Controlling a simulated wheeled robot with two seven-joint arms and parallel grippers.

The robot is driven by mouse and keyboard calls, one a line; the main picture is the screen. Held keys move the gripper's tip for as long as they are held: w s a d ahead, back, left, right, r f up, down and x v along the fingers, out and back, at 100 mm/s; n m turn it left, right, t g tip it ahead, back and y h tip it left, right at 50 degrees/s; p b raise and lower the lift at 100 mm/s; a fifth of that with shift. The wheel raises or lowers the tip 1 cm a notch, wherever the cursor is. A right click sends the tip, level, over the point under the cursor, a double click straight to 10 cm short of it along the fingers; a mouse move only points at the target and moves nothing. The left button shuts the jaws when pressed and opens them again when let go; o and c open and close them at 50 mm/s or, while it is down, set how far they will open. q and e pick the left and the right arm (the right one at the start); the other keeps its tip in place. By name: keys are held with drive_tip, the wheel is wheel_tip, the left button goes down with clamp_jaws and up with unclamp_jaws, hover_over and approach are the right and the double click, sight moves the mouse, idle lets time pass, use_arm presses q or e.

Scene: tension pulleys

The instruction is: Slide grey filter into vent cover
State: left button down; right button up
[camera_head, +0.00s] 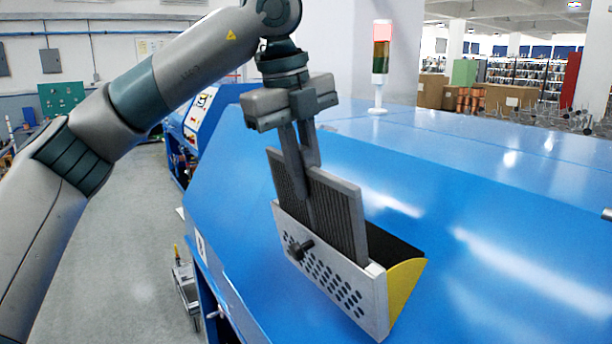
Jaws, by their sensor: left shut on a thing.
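The grey filter (340,215) is a ribbed rectangular panel with a light frame. It stands upright, its lower part hidden behind the front plate of the vent cover (322,276). The vent cover has a white perforated front with a dark knob, a yellow side and a dark inner flap, and sits on the sloping blue surface. The filter's upper part sticks out above the cover's rim. My left gripper (308,222) points down and is shut on the filter near its middle. How deep the filter sits is hidden. My right gripper is not in view.
The vent cover is on a large blue machine housing (500,220) with clear surface to the right. A signal light (381,55) stands at the back of it. Grey floor and a small cart (186,290) lie to the left below the housing edge.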

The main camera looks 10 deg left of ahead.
sight(310, 210)
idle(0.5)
use_arm(q)
drive_tip(key=shift+f+b, duration=0.1)
drive_tip(key=shift+b, duration=0.25)
drive_tip(key=shift+w+d+f+b, duration=0.15)
drive_tip(key=shift+f+b, duration=0.5)
drive_tip(key=shift+f, duration=0.1)
drive_tip(key=shift+w+d+f+b, duration=0.1)
drive_tip(key=shift+f+b, duration=0.5)
drive_tip(key=shift+f, duration=0.25)
drive_tip(key=shift+b, duration=0.35)
drive_tip(key=shift+f, duration=0.1)
idle(0.5)
